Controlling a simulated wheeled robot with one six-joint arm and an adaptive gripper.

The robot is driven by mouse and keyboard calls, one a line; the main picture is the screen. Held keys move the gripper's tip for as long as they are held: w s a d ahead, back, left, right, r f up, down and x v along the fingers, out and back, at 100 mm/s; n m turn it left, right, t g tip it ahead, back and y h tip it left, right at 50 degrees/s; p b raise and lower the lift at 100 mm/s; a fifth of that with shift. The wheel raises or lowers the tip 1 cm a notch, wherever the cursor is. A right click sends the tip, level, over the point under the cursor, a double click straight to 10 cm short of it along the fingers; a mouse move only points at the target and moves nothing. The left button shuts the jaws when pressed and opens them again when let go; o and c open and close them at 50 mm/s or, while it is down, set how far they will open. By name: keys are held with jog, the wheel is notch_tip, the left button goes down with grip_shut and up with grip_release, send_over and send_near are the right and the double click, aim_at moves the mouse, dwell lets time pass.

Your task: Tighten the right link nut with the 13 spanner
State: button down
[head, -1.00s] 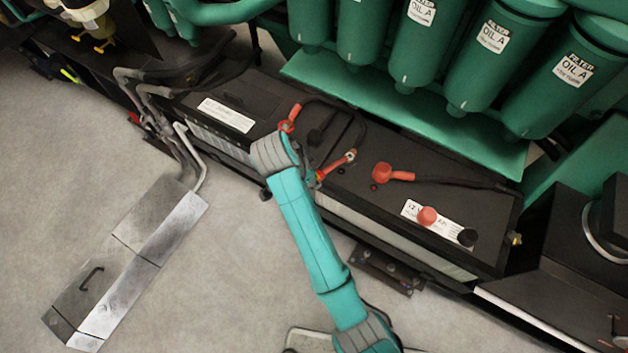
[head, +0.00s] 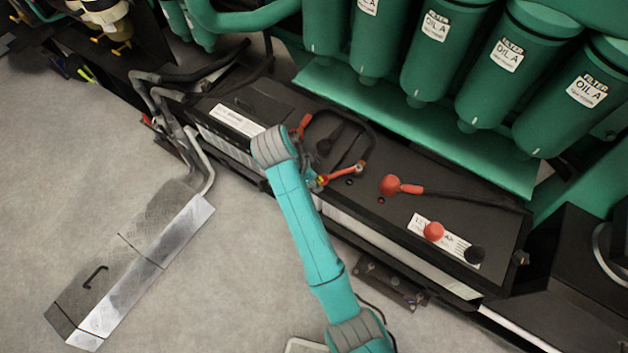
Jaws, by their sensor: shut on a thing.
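The spanner (head: 342,175), orange-red along its shaft, extends right from my gripper (head: 319,182) over the dark battery top. Its far end is at the right link nut (head: 361,168), a small metal spot at the right end of the black link cable (head: 372,135). At this size I cannot tell how fully it sits on the nut. My gripper is shut on the spanner's near end; my teal arm hides most of the jaws. A red terminal cover (head: 304,124) is at the link's left end.
Another red terminal cover (head: 391,185) with a black cable lies to the right. A loose-looking red cap (head: 433,231) and black cap (head: 474,255) sit near a white label. Green oil filters (head: 425,60) overhang behind. A metal cover (head: 130,265) lies on the floor, otherwise open at left.

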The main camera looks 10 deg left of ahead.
jog(key=shift+w+r, duration=0.1)
jog(key=shift+w+a+m+g, duration=0.3)
jog(key=shift+w+a+m, duration=0.3)
jog(key=shift+w+m, duration=0.3)
jog(key=shift+w+a+m, duration=0.2)
jog(key=shift+w+m, duration=0.2)
jog(key=shift+w+a+m+g+h, duration=0.25)
jog(key=shift+w+m+g+h, duration=0.05)
jog(key=shift+w+m, duration=0.25)
jog(key=shift+w+a+m+g, duration=0.15)
jog(key=shift+w+m, duration=0.3)
jog(key=shift+w, duration=0.05)
jog(key=shift+w+a+m+g, duration=0.15)
jog(key=shift+w+m, duration=0.25)
jog(key=shift+w, duration=0.1)
